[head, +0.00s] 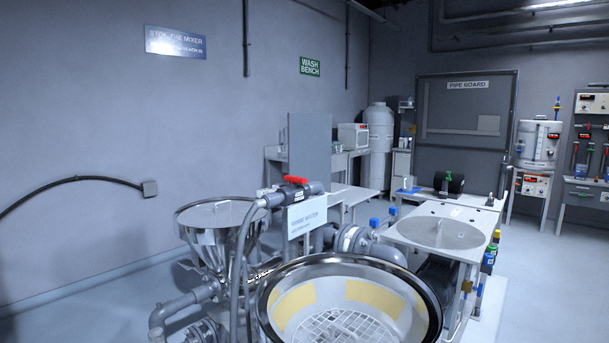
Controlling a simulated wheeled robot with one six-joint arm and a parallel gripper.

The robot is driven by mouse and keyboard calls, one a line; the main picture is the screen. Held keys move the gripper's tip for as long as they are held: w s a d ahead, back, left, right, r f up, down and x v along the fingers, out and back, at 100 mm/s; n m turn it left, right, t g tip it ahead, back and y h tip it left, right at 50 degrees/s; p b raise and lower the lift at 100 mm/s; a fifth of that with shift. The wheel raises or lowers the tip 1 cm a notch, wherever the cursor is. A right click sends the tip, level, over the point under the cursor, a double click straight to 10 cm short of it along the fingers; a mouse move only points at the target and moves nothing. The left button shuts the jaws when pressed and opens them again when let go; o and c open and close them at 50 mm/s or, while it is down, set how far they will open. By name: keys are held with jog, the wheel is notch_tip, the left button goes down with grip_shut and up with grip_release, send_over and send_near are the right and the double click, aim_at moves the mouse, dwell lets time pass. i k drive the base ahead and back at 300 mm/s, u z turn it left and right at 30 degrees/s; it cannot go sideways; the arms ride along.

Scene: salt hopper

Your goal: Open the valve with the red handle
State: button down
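The red handle (295,180) sits on top of a grey valve (297,190) in a horizontal pipe, near the middle of the head view. The handle looks roughly in line with the pipe, but it is small and its exact angle is hard to tell. A white sign (307,216) hangs just below and to the right of the valve. A grey hose (245,240) runs down from the pipe's left end. My gripper does not show in this view.
A large open steel-rimmed hopper (435,297) with a grid inside stands in the near foreground. A covered steel funnel (187,224) stands left of the valve. A table with a round plate (440,232) is at right. Floor is clear at far left and right.

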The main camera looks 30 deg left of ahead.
aim_at(292, 179)
jog(key=u, duration=0.6)
jog(key=i, duration=0.85)
jog(key=u, duration=0.8)
